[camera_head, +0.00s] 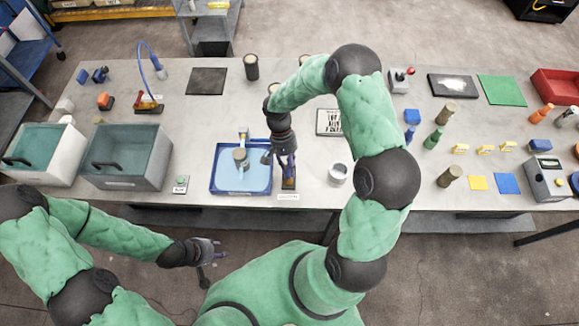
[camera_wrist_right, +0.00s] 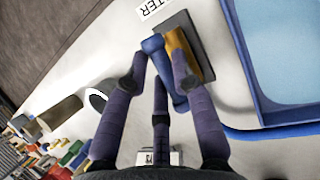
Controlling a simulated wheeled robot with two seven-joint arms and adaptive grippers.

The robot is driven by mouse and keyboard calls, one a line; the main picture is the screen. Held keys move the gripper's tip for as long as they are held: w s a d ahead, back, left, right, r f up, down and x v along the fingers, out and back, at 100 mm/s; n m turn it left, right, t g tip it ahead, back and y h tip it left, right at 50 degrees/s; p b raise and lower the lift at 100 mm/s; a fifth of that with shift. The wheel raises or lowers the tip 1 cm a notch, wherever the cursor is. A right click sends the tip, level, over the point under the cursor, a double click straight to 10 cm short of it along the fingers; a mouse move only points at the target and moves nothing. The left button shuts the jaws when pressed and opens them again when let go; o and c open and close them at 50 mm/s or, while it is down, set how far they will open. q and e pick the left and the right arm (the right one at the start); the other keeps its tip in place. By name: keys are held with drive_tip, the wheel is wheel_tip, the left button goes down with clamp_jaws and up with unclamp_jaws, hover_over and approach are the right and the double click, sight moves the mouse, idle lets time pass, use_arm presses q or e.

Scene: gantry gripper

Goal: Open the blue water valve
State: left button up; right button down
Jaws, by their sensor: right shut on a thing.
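The water valve has a brass body (camera_wrist_right: 180,47) on a dark plate (camera_wrist_right: 204,60), with a blue handle (camera_wrist_right: 154,44) beside it in the right wrist view. My right gripper (camera_wrist_right: 160,80) has its dark purple fingers closed around the blue handle, which runs down between them. In the head view, my right gripper (camera_head: 287,165) reaches down over the valve plate (camera_head: 289,184) and hides most of the valve. My left gripper (camera_head: 217,249) is empty, with its fingers apart, in front of the table and well away from the valve.
A blue tray (camera_head: 222,189) with a tap and a cup stands just left of the valve. A white cup (camera_head: 338,174) stands to its right. Bare tabletop lies behind the tray.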

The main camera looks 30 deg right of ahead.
drive_tip(key=shift+w+r, duration=0.1)
drive_tip(key=shift+w, duration=0.05)
drive_tip(key=c, duration=1.1)
unclamp_jaws()
drive_tip(key=shift+o, duration=0.2)
drive_tip(key=v, duration=1.1)
drive_tip(key=shift+r, duration=0.4)
drive_tip(key=shift+w, duration=0.1)
